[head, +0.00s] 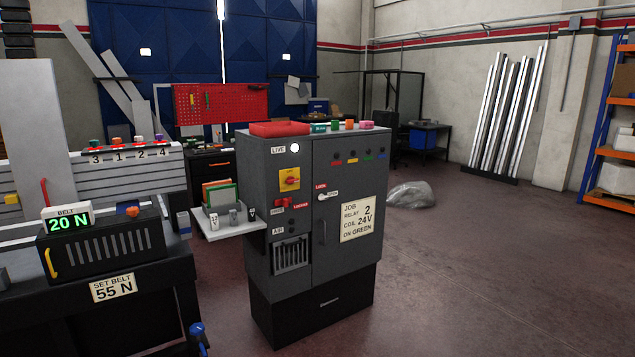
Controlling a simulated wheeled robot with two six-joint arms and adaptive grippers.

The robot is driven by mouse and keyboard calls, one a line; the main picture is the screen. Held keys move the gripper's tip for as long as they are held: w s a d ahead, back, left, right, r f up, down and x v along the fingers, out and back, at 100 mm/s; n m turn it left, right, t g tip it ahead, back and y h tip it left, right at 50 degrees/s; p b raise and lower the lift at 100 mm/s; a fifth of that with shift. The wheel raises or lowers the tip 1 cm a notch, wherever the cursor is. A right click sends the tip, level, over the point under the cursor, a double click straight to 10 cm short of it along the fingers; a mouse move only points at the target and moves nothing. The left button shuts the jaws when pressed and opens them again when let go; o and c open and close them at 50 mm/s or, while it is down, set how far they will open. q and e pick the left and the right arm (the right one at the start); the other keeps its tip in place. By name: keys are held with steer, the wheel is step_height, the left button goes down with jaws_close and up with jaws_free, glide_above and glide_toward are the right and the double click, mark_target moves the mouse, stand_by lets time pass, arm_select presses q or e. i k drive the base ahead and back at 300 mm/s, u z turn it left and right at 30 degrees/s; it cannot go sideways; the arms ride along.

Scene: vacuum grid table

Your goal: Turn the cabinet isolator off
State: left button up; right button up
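The grey cabinet (275,165) stands upright in the middle of the head view with its door shut. Its isolator (289,179) is a red rotary knob on a yellow plate, high on the left part of the front. The knob's exact angle is too small to tell. A white lamp (295,147) beside the LIVE label (278,150) is lit. Below the isolator is a small red part (283,203) by the LOCKED label (300,205). Neither gripper is in view.
A side shelf (232,230) with several small items juts from the cabinet's left. A red tray (279,129) and coloured parts lie on top. A job card (358,219) is on the door. The belt machine (105,245) stands left. Floor (470,280) to the right is clear.

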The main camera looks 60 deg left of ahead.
mark_target(291, 180)
steer(key=i, duration=1.2)
steer(key=u, duration=2.1)
steer(key=i, duration=0.45)
steer(key=z, duration=0.9)
steer(key=i, duration=1.1)
steer(key=u, duration=0.35)
steer(key=i, duration=1.2)
steer(key=u, duration=0.75)
